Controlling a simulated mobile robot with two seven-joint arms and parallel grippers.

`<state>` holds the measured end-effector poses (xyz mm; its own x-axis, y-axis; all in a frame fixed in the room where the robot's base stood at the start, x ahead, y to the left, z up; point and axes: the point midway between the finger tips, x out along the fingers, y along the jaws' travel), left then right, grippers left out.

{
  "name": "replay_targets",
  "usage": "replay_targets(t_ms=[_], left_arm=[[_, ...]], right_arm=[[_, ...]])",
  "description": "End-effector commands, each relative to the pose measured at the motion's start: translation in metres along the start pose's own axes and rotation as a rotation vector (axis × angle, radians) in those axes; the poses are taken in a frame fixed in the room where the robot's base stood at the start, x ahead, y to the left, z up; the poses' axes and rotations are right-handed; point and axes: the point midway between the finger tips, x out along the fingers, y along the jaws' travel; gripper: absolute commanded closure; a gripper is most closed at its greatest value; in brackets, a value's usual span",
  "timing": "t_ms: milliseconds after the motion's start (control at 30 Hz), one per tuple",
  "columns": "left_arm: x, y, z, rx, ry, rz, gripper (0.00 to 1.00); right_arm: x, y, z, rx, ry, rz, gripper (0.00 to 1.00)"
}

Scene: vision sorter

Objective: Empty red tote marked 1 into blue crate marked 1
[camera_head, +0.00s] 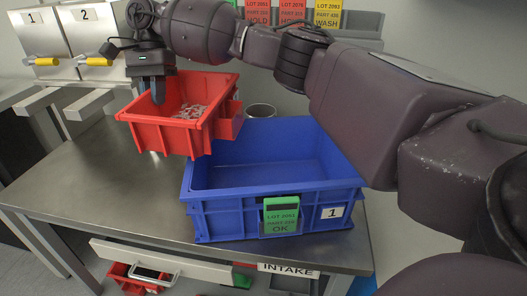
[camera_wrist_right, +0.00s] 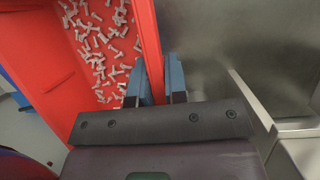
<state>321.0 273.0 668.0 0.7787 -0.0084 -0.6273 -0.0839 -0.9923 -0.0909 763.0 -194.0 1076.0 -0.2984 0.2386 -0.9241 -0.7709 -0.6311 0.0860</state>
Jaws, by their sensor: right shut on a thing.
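The red tote (camera_head: 176,137) is held in the air at the left of the blue crate, its near right corner close to the crate's rim. Many small grey-white parts (camera_head: 190,111) lie inside it; they also show in the right wrist view (camera_wrist_right: 100,40). My right gripper (camera_head: 158,88) is shut on the tote's far left wall, with a blue finger on each side of the wall in the right wrist view (camera_wrist_right: 160,82). The blue crate (camera_head: 225,215), marked 1 with a green OK card, stands on the table and its visible inside looks empty. The tote's number is not visible. My left gripper is not in view.
The steel table (camera_head: 90,195) is clear on the left. A round metal container (camera_head: 261,110) stands behind the crate. A red container (camera_head: 130,277) is below the table.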

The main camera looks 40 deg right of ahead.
Motion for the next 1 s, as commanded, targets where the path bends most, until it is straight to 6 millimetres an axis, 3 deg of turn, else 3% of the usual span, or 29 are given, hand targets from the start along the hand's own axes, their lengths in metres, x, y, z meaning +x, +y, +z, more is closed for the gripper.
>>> replay_targets(t_ms=[133, 467, 1000], left_arm=[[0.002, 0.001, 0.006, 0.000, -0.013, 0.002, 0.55], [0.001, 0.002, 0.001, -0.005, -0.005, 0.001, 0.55], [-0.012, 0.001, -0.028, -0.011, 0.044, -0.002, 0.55]], right_arm=[[0.013, -0.004, -0.007, 0.003, -0.011, 0.011, 1.00], [0.013, -0.004, -0.007, 0.003, -0.011, 0.011, 1.00], [-0.019, 0.019, 0.006, -0.061, -0.009, -0.151, 1.00]])
